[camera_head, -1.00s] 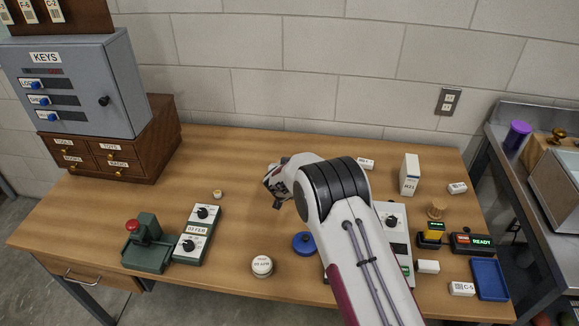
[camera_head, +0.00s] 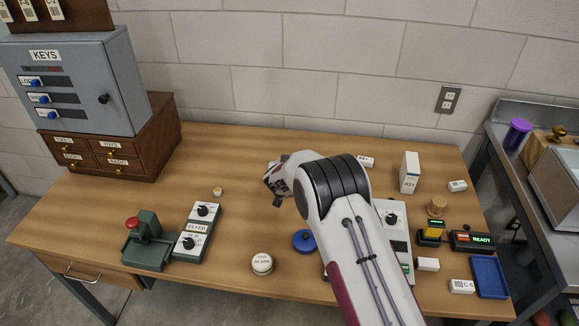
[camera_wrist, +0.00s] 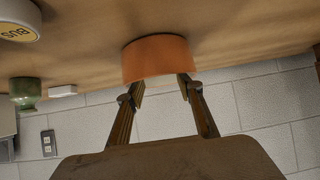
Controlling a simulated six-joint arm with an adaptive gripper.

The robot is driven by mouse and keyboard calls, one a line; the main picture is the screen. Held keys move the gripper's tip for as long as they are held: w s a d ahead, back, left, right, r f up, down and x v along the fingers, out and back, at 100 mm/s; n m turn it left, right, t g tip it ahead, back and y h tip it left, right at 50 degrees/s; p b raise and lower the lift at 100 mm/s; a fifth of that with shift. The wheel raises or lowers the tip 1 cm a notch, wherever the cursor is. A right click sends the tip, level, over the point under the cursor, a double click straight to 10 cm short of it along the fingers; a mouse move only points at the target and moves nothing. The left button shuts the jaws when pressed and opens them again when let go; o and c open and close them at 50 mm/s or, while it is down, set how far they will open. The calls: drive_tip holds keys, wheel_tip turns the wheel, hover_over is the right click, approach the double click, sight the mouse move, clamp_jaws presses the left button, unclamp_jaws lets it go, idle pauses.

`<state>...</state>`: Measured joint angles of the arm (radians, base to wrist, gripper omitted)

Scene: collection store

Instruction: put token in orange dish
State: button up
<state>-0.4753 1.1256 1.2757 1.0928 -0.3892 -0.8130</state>
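The orange dish (camera_wrist: 158,60) is in the wrist view, against the wooden table top, which is at the top of that picture. My gripper (camera_wrist: 160,90) has its two fingers apart, with their tips at the dish's lower edge in that view. The wall shows between the fingers, and I see nothing held there. Whether the tips touch the dish is unclear. A round yellow disc with a pale rim marked BUS (camera_wrist: 16,20) is at the upper left; I cannot tell whether it is the token. The dish's inside is hidden.
A green vessel (camera_wrist: 23,95) and a white block (camera_wrist: 63,91) are left of the dish in the wrist view. A white box (camera_head: 409,172), blue tray (camera_head: 489,277) and ready display (camera_head: 473,241) stand at the right. A blue round lid (camera_head: 303,240) lies left of my arm.

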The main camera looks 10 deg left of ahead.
drive_tip(key=shift+r, duration=0.1)
wheel_tip(320, 180, up, 7)
idle(0.7)
idle(0.5)
drive_tip(key=s+d+r+y, duration=0.1)
drive_tip(key=s+d+r, duration=0.1)
drive_tip(key=r, duration=0.7)
drive_tip(key=s+d+r+y, duration=0.2)
drive_tip(key=s+r, duration=0.1)
drive_tip(key=r, duration=0.5)
drive_tip(key=s+d+r+n+g, duration=0.1)
drive_tip(key=s+d+r, duration=0.2)
drive_tip(key=s+r, duration=0.25)
drive_tip(key=s+d+r+n+g, duration=0.1)
drive_tip(key=s+d+r, duration=0.35)
drive_tip(key=s, duration=0.25)
drive_tip(key=s+d+f+m+g+h, duration=0.1)
drive_tip(key=s+d, duration=0.5)
drive_tip(key=s, duration=0.6)
drive_tip(key=s+d+f+g+h, duration=0.1)
drive_tip(key=s+d, duration=0.5)
drive_tip(key=s, duration=0.7)
drive_tip(key=s+d+f+m+g+h, duration=0.1)
drive_tip(key=s+d, duration=0.5)
drive_tip(key=s, duration=0.6)
drive_tip(key=shift+s+d+f+m+g+h, duration=0.2)
drive_tip(key=shift+s+f+m+g+h, duration=0.15)
drive_tip(key=shift+f, duration=0.5)
